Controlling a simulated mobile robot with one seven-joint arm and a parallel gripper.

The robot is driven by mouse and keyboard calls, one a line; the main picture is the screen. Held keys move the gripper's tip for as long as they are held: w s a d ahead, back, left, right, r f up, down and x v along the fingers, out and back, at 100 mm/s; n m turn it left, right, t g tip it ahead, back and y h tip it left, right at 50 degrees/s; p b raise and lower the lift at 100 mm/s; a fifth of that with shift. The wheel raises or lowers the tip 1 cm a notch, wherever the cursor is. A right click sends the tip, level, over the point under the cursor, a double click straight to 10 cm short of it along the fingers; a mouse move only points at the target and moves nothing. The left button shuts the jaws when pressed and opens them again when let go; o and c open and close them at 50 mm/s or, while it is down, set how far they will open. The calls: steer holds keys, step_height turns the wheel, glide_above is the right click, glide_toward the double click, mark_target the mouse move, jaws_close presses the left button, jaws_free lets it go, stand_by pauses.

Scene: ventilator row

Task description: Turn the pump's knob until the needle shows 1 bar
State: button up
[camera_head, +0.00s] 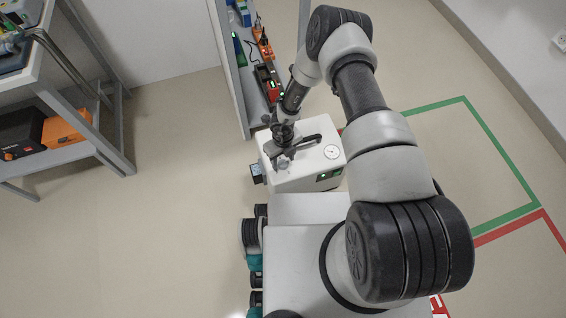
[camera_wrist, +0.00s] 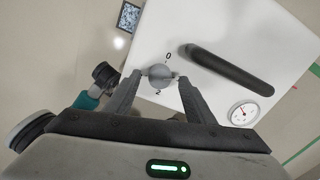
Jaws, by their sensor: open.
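The pump is a white box (camera_head: 301,176) in front of my base, and its top fills much of the wrist view (camera_wrist: 285,35). A round grey knob (camera_wrist: 160,76) is on its top, with a "0" mark on one side and a "2" on the other. My gripper (camera_wrist: 159,77) is open, with one fingertip on each side of the knob; I cannot tell whether they touch it. The gripper also shows above the pump in the head view (camera_head: 284,158). A white round gauge (camera_wrist: 243,112) sits right of the knob. Its red needle is too small to read exactly.
A black bar handle (camera_wrist: 232,70) stands on the pump's top, close to the knob and right finger. A grey shelf with orange and dark devices (camera_head: 262,45) is behind the pump. A grey cart (camera_head: 75,150) stands at left. The floor between is clear.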

mark_target(283, 163)
steer(key=shift+f, duration=0.65)
steer(key=c, duration=1.1)
steer(key=shift+o, duration=0.2)
steer(key=shift+m+b, duration=0.3)
steer(key=shift+m, duration=0.8)
steer(key=o, duration=1.1)
steer(key=shift+c, duration=0.2)
step_height(283, 163, up, 18)
steer(key=p, duration=0.5)
steer(key=shift+f, duration=0.25)
